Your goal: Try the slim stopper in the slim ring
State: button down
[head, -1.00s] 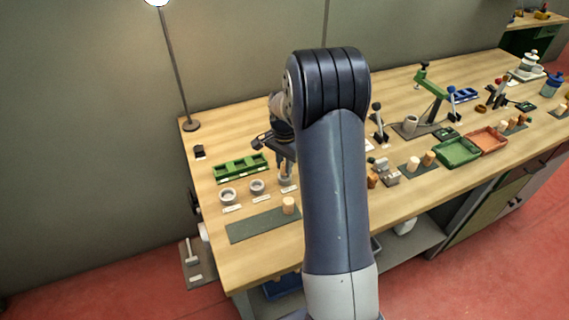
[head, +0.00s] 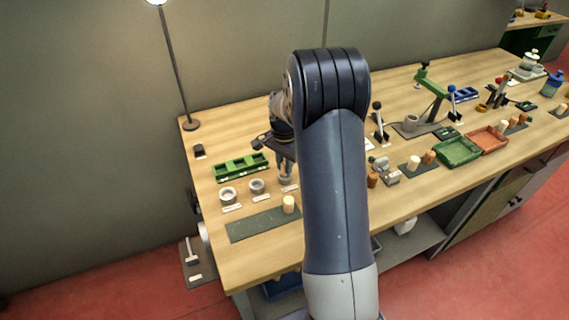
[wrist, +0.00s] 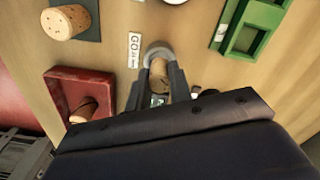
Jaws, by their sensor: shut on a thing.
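My gripper (wrist: 160,88) is shut on a cork stopper (wrist: 158,72), which looks slim. In the wrist view a grey ring (wrist: 157,47) lies right at the stopper's end. I cannot tell whether the stopper is inside it or just above it. A white label beside the ring begins with "GO". In the head view my gripper (head: 285,172) is low over the right end of the row of rings, where it partly hides the ring there. Two other grey rings, a left one (head: 228,195) and a middle one (head: 257,186), stand uncovered beside it.
Another cork stopper (head: 289,204) stands on a dark green mat (head: 255,226) in front of the rings. A green tray (head: 229,171) lies behind them. In the wrist view a red tray (wrist: 62,82) holds a cork. My arm hides the bench's middle.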

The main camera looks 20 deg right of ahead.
jog(key=shift+f, duration=0.4)
jog(key=c, duration=1.2)
grip_release()
notch_tip(320, 180, up, 11)
jog(key=shift+f+b, duration=0.1)
jog(key=shift+b, duration=0.65)
jog(key=shift+f, duration=0.15)
notch_tip(320, 180, down, 10)
jog(key=shift+f+p, duration=0.25)
jog(key=shift+p, duration=0.3)
jog(key=shift+r, duration=0.3)
